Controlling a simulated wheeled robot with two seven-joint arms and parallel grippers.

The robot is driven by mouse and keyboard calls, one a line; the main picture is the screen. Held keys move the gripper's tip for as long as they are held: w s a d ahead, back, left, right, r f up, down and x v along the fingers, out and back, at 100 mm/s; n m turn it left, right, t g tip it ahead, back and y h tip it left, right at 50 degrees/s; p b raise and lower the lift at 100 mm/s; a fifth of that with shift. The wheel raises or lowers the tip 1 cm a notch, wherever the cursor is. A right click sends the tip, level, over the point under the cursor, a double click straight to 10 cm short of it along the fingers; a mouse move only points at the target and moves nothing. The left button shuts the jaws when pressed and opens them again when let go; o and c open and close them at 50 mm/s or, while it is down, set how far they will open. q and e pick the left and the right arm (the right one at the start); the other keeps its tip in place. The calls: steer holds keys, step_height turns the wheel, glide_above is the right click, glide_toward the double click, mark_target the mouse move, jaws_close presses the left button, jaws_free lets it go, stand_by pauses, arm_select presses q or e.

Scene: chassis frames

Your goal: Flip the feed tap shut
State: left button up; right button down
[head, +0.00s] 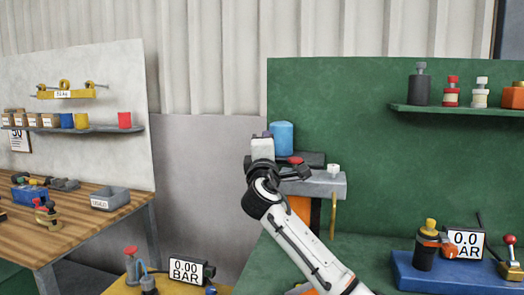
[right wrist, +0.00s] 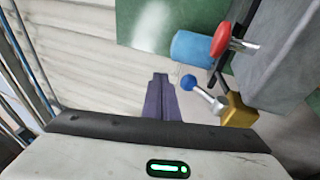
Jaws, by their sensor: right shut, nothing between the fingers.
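My right gripper (head: 267,135) is raised over the grey bench unit in the head view, mostly hidden behind its own wrist. In the right wrist view its purple fingers (right wrist: 162,97) are shut and empty. Just right of them is a small tap with a brass body (right wrist: 237,110) and a metal lever ending in a blue ball (right wrist: 188,82). The ball is close to the fingers but looks apart from them. A red-handled part (right wrist: 220,39) is farther up, beside a blue cylinder (right wrist: 193,48). No label shows which is the feed tap. My left gripper is out of view.
The grey unit (head: 325,185) carries a white knob (head: 333,171) at its right. A green panel (head: 380,150) stands close behind. A blue base (head: 425,278) with a gauge reading 0.0 (head: 465,243) is at lower right. A wooden bench (head: 85,225) is at left.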

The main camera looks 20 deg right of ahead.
steer(key=s+a+r+p, duration=0.1)
steer(key=s+a+r, duration=0.2)
steer(key=s+r, duration=0.5)
steer(key=shift+s+a+r, duration=0.35)
steer(key=shift+s+r, duration=0.05)
steer(key=shift+r, duration=0.4)
